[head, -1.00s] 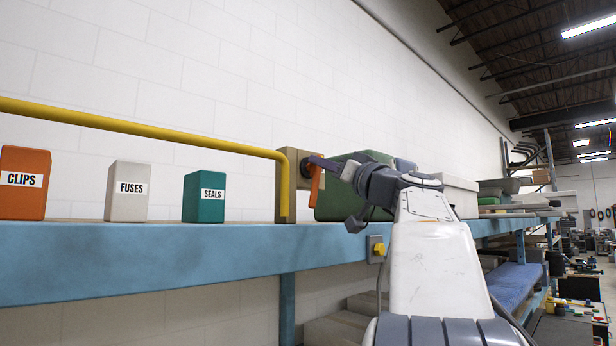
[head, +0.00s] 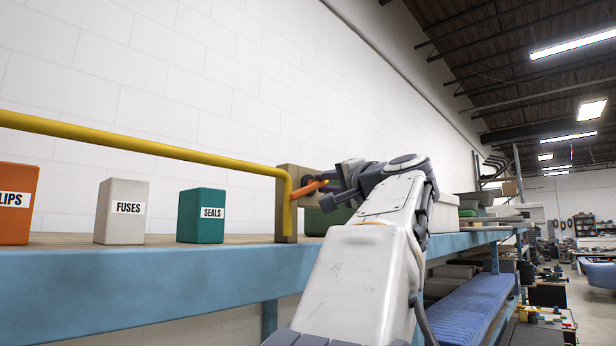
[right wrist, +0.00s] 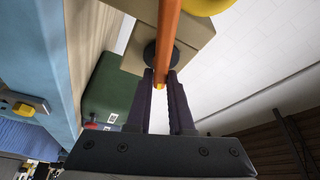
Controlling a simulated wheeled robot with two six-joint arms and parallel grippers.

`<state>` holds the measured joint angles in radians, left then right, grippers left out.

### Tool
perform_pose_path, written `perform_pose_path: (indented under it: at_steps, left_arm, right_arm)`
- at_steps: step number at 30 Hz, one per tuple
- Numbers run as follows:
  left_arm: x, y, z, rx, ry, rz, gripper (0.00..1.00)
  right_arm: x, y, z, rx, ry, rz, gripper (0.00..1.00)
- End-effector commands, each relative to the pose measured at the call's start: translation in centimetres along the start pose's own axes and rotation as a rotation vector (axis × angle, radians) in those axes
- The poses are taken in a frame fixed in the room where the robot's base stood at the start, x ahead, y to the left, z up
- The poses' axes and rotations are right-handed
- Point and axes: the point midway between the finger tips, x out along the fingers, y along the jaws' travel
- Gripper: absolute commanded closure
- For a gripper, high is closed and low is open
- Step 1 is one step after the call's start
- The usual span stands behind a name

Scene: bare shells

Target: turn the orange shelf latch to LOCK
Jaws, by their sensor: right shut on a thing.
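The orange latch (head: 306,188) is a bar on a dark round pivot on a tan block (head: 288,205) at the shelf. In the head view it slants, its lower end toward the left by the yellow rail. My right gripper (head: 328,184) is shut on the latch. In the right wrist view, the dark fingers (right wrist: 161,88) lie on both sides of the orange bar (right wrist: 168,35), near its end. I see no LOCK mark; the gripper hides part of the block. My left gripper is not in view.
A yellow rail (head: 150,148) runs along the shelf and bends down beside the block. Orange, white FUSES (head: 121,212) and green SEALS (head: 201,216) boxes stand on the blue-edged shelf (head: 130,275) to the left. A dark green box (head: 325,220) sits behind my arm.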

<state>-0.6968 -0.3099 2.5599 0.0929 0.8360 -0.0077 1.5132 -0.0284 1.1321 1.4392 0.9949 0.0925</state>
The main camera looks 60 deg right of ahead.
Motion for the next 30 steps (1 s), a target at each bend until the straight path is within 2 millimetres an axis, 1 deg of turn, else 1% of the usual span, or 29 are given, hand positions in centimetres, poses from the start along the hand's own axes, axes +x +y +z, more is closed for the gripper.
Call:
perform_pose_path:
  at_steps: [1,6,12,21,30]
  left_arm:
    - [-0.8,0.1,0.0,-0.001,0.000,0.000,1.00]
    - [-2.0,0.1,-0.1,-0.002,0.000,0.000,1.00]
    - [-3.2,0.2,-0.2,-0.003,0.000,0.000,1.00]
    - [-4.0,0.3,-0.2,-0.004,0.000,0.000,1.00]
    - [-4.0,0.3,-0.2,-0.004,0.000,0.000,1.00]
  right_arm:
    - [-0.2,-0.1,-0.5,0.039,0.003,0.020,1.00]
    - [-0.7,0.0,-1.0,0.166,0.004,0.074,1.00]
    - [-1.0,0.2,-1.3,0.280,0.006,0.120,1.00]
    - [-1.1,0.4,-1.5,0.369,0.010,0.155,1.00]
    - [-1.0,0.5,-1.4,0.385,0.010,0.160,1.00]
